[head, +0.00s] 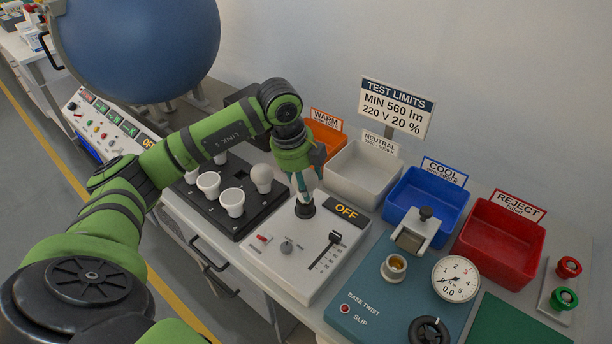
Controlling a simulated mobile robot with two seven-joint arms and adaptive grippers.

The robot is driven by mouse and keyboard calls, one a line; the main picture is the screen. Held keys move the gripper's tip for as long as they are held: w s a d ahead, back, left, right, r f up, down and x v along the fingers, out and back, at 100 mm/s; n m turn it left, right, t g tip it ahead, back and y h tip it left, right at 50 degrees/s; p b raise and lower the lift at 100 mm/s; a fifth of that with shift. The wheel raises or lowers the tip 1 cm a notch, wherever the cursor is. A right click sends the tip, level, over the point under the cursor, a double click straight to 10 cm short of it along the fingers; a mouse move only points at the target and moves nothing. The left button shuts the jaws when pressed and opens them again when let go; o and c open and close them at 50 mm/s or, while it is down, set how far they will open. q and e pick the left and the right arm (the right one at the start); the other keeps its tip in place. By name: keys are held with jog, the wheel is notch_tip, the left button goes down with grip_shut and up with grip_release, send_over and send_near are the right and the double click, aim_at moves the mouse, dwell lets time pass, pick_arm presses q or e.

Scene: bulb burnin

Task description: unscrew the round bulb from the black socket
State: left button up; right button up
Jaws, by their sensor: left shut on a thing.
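The black socket (305,209) stands on the white test panel (268,248), near its back edge. A pale bulb (308,184) sits upright at the socket, partly hidden by my fingers. My left gripper (305,187) points down from above and is shut on this bulb. I cannot tell whether the bulb's base is still threaded in the socket. My right gripper is not in view.
A black tray (214,214) with several white holders and a round white bulb (262,178) lies left of the panel. Orange (327,135), white (358,180), blue (428,206) and red (498,243) bins stand behind. A teal base-twist tester (372,300) is at right.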

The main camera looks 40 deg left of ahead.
pick_arm(q)
jog(key=n, duration=0.3)
jog(key=n+y, duration=0.1)
jog(key=shift+s+a+f+n+p, duration=0.2)
jog(key=shift+s+f+n+p, duration=0.05)
jog(key=shift+n+p, duration=0.15)
jog(key=n+y+p, duration=0.1)
jog(key=n, duration=0.3)
jog(key=n+g+y+p, duration=0.1)
jog(key=n, duration=0.4)
jog(key=shift+d+n+p, duration=0.1)
jog(key=shift+n+p, duration=0.5)
jog(key=shift+n, duration=0.4)
jog(key=o, duration=1)
jog(key=shift+o, duration=0.2)
jog(key=shift+a, duration=0.35)
jog(key=shift+w, duration=0.1)
jog(key=shift+d+r, duration=0.15)
jog(key=shift+d, duration=0.05)
